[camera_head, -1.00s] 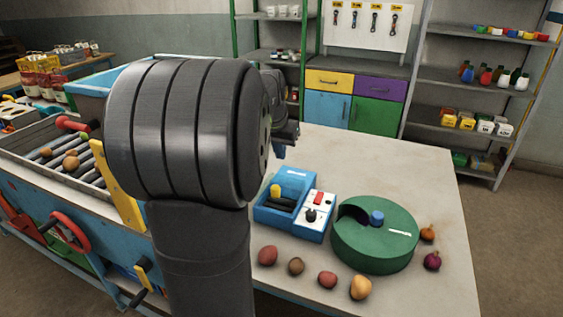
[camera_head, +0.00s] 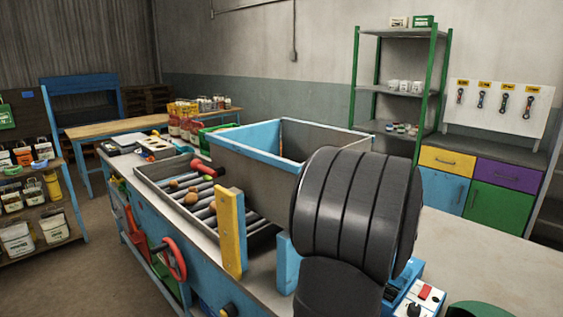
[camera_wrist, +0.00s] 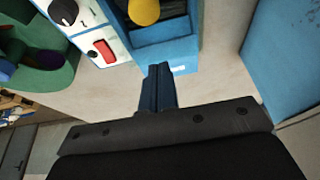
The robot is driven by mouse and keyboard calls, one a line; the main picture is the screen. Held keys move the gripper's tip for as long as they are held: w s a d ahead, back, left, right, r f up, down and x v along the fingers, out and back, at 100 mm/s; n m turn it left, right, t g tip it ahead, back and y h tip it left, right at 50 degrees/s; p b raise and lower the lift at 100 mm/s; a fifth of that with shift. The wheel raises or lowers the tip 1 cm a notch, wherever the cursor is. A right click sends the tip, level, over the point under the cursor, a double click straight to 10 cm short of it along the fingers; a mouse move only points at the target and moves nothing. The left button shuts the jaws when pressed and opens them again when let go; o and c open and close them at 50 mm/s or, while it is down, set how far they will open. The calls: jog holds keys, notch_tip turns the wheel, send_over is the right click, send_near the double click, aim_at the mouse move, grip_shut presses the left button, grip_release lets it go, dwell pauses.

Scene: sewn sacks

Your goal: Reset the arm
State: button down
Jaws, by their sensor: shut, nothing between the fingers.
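My gripper (camera_wrist: 158,88) is shut and empty in the wrist view, its dark fingers together above the pale worktop. Just beyond the fingertips is a blue device (camera_wrist: 170,45) with a yellow knob (camera_wrist: 144,11) and a white panel with a red switch (camera_wrist: 103,52). In the head view my dark arm (camera_head: 355,210) fills the lower right and hides the gripper and most of the device.
A large grey and blue bin (camera_head: 245,160) stands behind my arm. Left of it is a roller tray (camera_head: 150,182) with several potatoes, and a yellow post (camera_head: 231,235). A green drum (camera_head: 478,310) is at the bottom right. The worktop (camera_head: 470,260) right of my arm is largely clear.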

jog(key=shift+x, duration=1.05)
jog(key=shift+s+a+f, duration=0.2)
jog(key=shift+s+a, duration=0.95)
jog(key=shift+w+d+r, duration=0.25)
jog(key=shift+w+d, duration=0.35)
jog(key=shift+w+d+r, duration=0.25)
jog(key=shift+w+d, duration=0.35)
jog(key=shift+d, duration=0.05)
jog(key=v, duration=0.7)
jog(key=shift+s+a+r, duration=0.1)
jog(key=shift+a, duration=0.05)
